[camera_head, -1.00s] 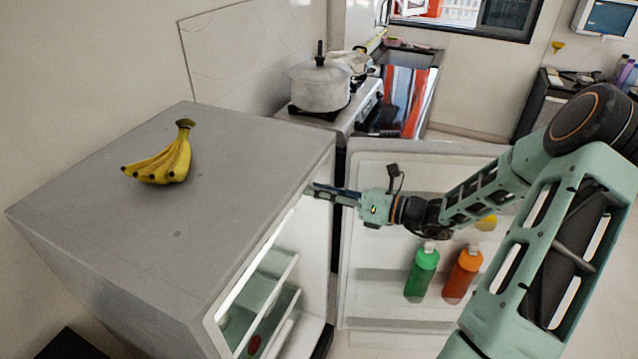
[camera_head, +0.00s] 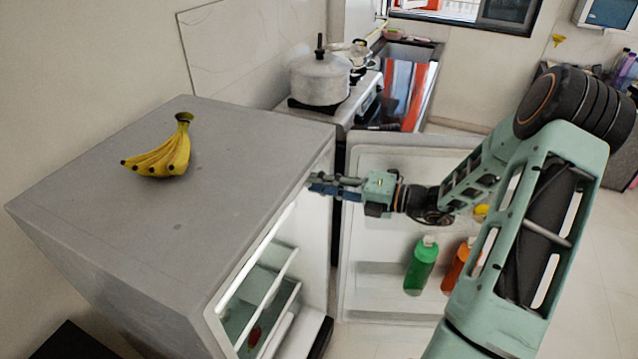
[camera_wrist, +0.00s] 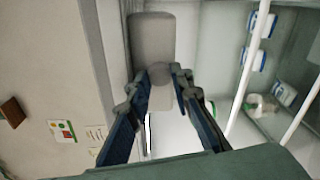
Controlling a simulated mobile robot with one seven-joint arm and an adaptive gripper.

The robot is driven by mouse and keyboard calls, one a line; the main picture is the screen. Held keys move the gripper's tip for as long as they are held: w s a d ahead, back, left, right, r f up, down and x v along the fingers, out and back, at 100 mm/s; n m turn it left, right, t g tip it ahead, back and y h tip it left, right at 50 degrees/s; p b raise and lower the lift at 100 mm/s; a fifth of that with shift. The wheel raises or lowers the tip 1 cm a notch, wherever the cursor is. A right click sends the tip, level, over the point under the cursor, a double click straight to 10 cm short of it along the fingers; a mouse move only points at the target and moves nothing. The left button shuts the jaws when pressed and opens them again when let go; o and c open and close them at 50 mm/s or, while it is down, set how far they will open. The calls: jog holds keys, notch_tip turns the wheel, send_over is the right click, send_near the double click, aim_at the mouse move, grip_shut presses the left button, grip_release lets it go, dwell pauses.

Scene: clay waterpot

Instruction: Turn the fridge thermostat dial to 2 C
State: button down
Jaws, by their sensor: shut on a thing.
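The grey fridge (camera_head: 250,170) stands with its door (camera_head: 375,285) open. My gripper (camera_head: 312,182) reaches into the upper part of the opening from the right. In the wrist view a grey thermostat housing (camera_wrist: 152,35) carries a round grey dial (camera_wrist: 160,72). My gripper (camera_wrist: 160,78) also shows there, its two blue fingers on either side of the dial, shut on it. The dial's marks and its setting are not readable. The head view does not show the dial.
Bananas (camera_head: 165,155) lie on the fridge top. A green bottle (camera_head: 421,266) and an orange bottle (camera_head: 458,266) stand in the door, partly near my arm. Glass shelves (camera_head: 262,268) lie below my gripper. A pot (camera_head: 320,78) stands on the stove behind.

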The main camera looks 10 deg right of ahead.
jog(key=shift+m, duration=0.4)
jog(key=c, duration=1.7)
grip_release()
jog(key=v, duration=0.8)
